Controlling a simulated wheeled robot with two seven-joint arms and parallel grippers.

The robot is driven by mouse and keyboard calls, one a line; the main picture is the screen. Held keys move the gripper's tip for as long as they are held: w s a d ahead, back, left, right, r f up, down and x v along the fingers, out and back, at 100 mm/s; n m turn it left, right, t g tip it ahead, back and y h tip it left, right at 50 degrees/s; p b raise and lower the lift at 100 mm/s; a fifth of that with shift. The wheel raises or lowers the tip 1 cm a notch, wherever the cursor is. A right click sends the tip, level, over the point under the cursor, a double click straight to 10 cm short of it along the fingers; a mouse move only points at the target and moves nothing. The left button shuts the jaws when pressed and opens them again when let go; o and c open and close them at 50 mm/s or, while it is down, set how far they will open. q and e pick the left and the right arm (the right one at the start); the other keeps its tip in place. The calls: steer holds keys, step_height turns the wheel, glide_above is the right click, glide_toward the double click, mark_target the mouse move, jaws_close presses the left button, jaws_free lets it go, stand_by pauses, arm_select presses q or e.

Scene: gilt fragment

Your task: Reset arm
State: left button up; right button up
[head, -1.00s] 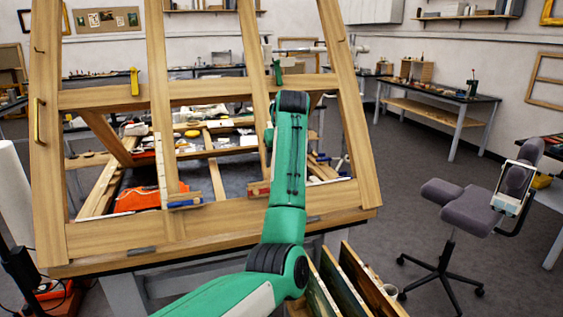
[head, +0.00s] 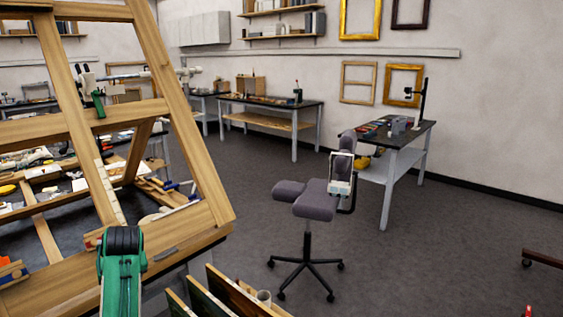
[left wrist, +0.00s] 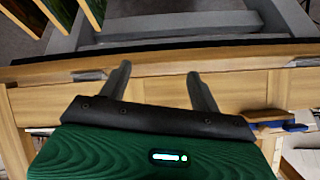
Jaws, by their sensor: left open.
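My left gripper (left wrist: 157,70) is open in the left wrist view, its two dark fingers spread apart with nothing between them. The fingers show against the lower wooden rail of the large wooden frame (left wrist: 150,92); I cannot tell the distance. In the head view, a green arm section of mine with a black joint shows at the lower left, in front of the wooden frame (head: 185,240). No fingers show in the head view. My right gripper is not in view.
Several upright panels (head: 205,300) stand below the wooden frame's right corner. A grey swivel chair (head: 315,205) stands on open floor at centre. Workbenches (head: 270,102) line the back wall, and another bench (head: 395,150) stands right. The floor at lower right is mostly clear.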

arm_select(q)
steer(key=s+d+f+m+h, duration=0.1)
steer(key=s+d+f+m, duration=0.25)
steer(key=s+f, duration=0.45)
steer(key=s+d+f+m, duration=0.2)
steer(key=s+d+f, duration=0.4)
steer(key=s, duration=0.4)
steer(key=s+d+f+m+h, duration=0.15)
steer(key=s+d, duration=0.35)
steer(key=s, duration=0.6)
steer(key=s+d+f+m+h, duration=0.1)
steer(key=s+d+m+h, duration=0.2)
steer(key=s, duration=0.7)
step_height(320, 180, down, 30)
steer(key=d+g, duration=0.1)
steer(key=d, duration=0.1)
steer(key=s+a+f, duration=0.2)
steer(key=s+f, duration=0.8)
steer(key=s+a+f+g, duration=0.1)
steer(key=s+a+f, duration=0.1)
steer(key=s+f, duration=0.8)
steer(key=shift+f+g+y, duration=0.3)
steer(key=shift+f+y, duration=0.05)
steer(key=shift+f, duration=0.25)
